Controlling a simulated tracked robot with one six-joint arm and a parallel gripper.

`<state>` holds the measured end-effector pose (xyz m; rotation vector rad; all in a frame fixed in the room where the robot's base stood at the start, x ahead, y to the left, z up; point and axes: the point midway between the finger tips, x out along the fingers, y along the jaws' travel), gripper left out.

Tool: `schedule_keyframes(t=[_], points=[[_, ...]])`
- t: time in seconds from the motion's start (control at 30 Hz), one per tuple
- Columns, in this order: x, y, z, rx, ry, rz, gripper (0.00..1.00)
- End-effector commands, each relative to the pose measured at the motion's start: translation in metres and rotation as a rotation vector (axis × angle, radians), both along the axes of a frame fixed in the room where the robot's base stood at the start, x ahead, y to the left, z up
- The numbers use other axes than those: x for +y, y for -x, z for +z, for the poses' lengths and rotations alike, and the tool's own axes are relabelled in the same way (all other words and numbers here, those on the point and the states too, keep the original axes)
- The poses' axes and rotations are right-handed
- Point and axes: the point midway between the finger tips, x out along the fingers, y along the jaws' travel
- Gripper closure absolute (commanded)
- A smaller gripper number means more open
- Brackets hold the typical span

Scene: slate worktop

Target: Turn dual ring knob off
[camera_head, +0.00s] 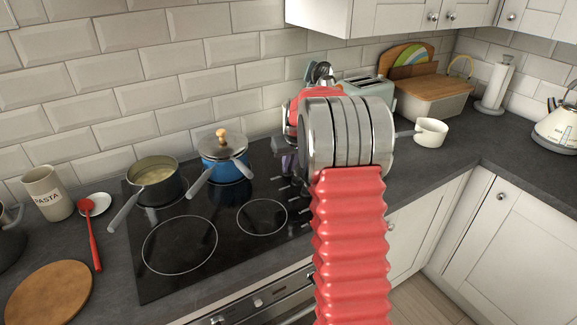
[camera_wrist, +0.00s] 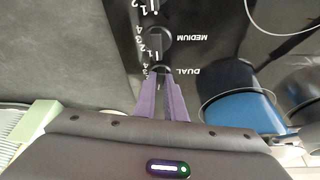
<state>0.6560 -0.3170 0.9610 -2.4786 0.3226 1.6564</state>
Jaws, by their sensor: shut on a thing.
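The dual ring knob (camera_wrist: 160,69) shows in the wrist view beside the printed word DUAL on the black cooktop. Only its top end shows; the rest is hidden between the fingers, so I cannot tell its setting. My gripper (camera_wrist: 161,82) has its two purple fingers closed on this knob. In the head view my gripper (camera_head: 284,152) is at the back right of the cooktop (camera_head: 228,243), partly hidden by my arm, and it hides the knob there.
The medium knob (camera_wrist: 158,38) is close by, with another knob (camera_wrist: 150,6) beyond it. A blue pot (camera_head: 227,167) with a lid and a dark pot (camera_head: 156,181) stand on the back burners. The front burners are clear. A white pan (camera_head: 431,131) stands right.

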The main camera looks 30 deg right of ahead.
Motion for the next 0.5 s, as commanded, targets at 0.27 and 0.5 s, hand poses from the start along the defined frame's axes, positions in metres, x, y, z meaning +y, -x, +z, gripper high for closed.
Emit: schedule_keyframes(t=[0.27,0.5], points=[[-0.0018,0.0,0.0006,-0.001,0.0,0.138,1.0],[-0.0021,0.0001,0.0002,0.0,-0.001,0.203,1.0]])
